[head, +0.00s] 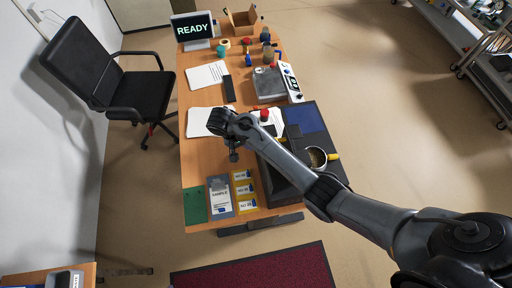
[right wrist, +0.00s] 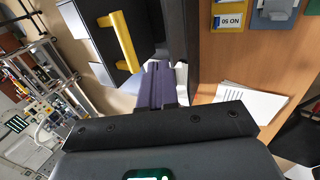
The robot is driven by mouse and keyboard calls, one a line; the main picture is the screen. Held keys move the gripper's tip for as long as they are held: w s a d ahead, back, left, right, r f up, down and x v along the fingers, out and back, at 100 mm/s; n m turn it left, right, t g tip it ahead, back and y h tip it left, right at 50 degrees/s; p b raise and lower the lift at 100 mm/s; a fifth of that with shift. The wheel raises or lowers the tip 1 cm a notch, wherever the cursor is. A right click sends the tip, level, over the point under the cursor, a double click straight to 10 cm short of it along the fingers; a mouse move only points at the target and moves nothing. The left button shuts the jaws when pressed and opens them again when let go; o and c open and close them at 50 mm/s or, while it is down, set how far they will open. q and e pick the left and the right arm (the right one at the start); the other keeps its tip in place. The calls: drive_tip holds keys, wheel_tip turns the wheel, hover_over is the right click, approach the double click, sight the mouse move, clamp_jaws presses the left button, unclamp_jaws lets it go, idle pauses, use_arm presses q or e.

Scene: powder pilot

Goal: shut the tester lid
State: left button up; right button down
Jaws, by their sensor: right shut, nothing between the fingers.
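The tester (head: 338,176) appears to be the dark unit at the table's right edge, partly behind my right arm. In the right wrist view a yellow handle (right wrist: 122,40) sits on a dark surface beside a dark wall (right wrist: 181,40). My right gripper (head: 234,156) is shut and empty, left of the tester, above the table. My left gripper is out of view.
Sample cards (head: 220,196) and yellow-framed labels (head: 244,188) lie at the table's near end. Papers (head: 203,122), a grey device (head: 269,84), bottles and a READY screen (head: 193,29) occupy the rest.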

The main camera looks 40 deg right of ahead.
drive_tip(key=s+d+f, duration=0.1)
drive_tip(key=d+f, duration=0.1)
drive_tip(key=d+f+p, duration=0.1)
drive_tip(key=f, duration=0.1)
drive_tip(key=s+d+f, duration=0.1)
drive_tip(key=d+f, duration=0.1)
drive_tip(key=f, duration=0.1)
drive_tip(key=shift+s+d+p, duration=0.3)
drive_tip(key=shift+s+d, duration=0.05)
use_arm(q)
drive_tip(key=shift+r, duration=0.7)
use_arm(e)
drive_tip(key=shift+s+d+f, duration=0.1)
drive_tip(key=shift+s+d, duration=0.2)
drive_tip(key=shift+d, duration=0.35)
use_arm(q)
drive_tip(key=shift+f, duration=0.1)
